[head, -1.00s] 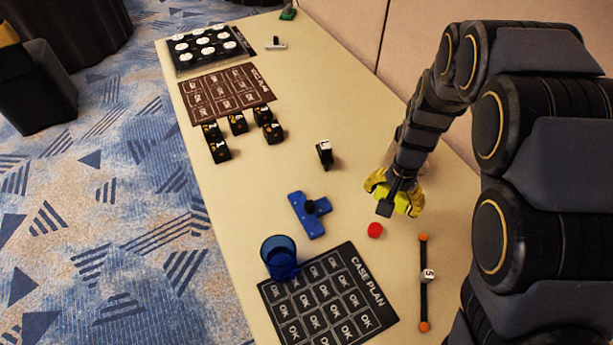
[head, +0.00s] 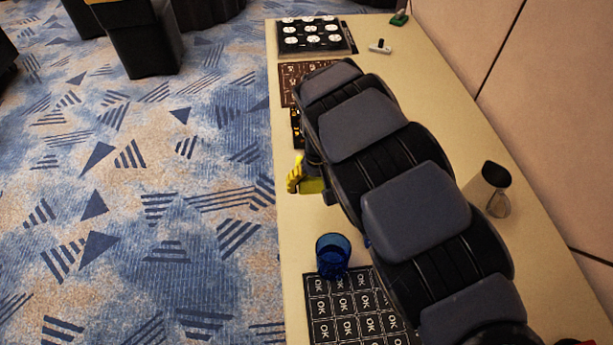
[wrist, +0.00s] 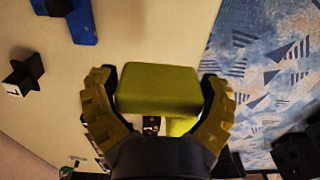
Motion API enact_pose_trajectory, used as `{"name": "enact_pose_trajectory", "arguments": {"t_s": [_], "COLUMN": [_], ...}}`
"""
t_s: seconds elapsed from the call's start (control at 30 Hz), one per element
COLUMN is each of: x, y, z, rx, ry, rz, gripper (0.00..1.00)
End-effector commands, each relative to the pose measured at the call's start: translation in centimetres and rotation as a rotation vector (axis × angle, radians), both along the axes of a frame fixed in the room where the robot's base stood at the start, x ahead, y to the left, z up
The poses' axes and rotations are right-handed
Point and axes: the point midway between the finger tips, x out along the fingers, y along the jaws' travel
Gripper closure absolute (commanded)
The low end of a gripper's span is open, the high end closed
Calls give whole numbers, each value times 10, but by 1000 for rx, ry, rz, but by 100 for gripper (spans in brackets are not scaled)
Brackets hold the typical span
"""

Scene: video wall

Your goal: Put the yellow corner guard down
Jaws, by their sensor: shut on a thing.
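The yellow corner guard (wrist: 158,88) shows in the wrist view as a yellow-green block between the two fingers of my gripper (wrist: 160,78), which is shut on it. In the head view, part of my gripper (head: 306,178) shows in yellow at the table's left edge. My arm hides most of the gripper, and I cannot separate the guard from the fingers there. In the wrist view the guard appears above the tabletop (wrist: 150,30), close to the edge where the carpet begins. Its exact height is unclear.
A blue cup (head: 333,262) stands at the front by a black OK-grid mat (head: 318,322). Black cubes (head: 296,130) and a brown mat (head: 290,82) are partly hidden by my arm. A blue bracket (wrist: 70,18) shows in the wrist view.

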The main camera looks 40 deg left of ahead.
Motion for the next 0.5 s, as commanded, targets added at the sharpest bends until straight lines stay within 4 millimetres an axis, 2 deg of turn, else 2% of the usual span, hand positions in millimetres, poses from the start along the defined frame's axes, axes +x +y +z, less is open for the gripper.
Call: {"name": "enact_pose_trajectory", "arguments": {"t_s": [0.43,0.5], "x": [38,41], "y": [43,48], "z": [-26,-36], "rx": [4,1], "ry": [2,6], "rz": [-3,-2], "gripper": [50,50]}}
